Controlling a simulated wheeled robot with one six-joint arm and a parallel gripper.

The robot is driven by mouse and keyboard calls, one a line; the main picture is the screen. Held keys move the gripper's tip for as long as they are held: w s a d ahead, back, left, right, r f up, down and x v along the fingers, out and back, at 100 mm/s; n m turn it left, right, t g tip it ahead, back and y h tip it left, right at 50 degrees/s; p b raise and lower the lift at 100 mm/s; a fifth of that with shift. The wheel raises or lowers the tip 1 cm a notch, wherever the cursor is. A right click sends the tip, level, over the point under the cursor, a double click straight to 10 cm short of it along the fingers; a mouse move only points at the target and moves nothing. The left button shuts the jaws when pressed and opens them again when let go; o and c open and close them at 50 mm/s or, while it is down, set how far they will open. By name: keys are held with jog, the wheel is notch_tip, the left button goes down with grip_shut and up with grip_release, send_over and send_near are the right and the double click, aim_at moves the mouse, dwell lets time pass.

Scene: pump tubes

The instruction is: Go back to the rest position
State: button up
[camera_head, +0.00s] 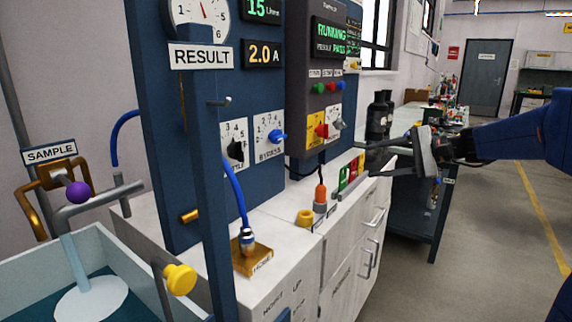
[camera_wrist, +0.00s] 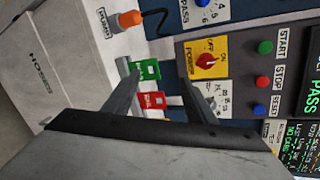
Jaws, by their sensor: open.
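My gripper (camera_head: 376,156) reaches in from the right in the head view, in front of the control box (camera_head: 303,115). In the wrist view its two fingers (camera_wrist: 160,92) are spread apart with nothing held between them. Green and red tags (camera_wrist: 150,69) show behind and between the fingers. The yellow plate with the red power knob (camera_wrist: 207,60) lies just beyond the fingers, and I cannot tell whether anything touches. The screen reads RUNNING (camera_head: 331,31) in the head view and PASS (camera_wrist: 314,85) in the wrist view.
A white cabinet (camera_head: 345,235) with handles stands below the panel. A blue hose (camera_head: 236,190) ends in a fitting on a brass plate. Open floor (camera_head: 480,250) lies at right. A dark bench (camera_head: 415,215) stands behind my gripper.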

jog(key=s+a+f+n+g+h, duration=0.25)
jog(key=s+f, duration=0.25)
jog(key=s, duration=0.5)
jog(key=s+a+f+n+g+h, duration=0.1)
jog(key=s+a+f+n+h, duration=0.15)
jog(key=s+f, duration=0.5)
jog(key=s+d+f+n+h, duration=0.2)
jog(key=s+d+f+h, duration=0.1)
jog(key=s, duration=0.6)
jog(key=s+d+f+n+t+h, duration=0.1)
jog(key=s+d+f+n+h, duration=0.2)
jog(key=s+f, duration=0.3)
jog(key=s+d+h, duration=0.1)
jog(key=s, duration=0.2)
jog(key=shift+s+f, duration=0.15)
jog(key=shift+s, duration=0.1)
jog(key=shift+d, duration=0.1)
dwell(2.8)
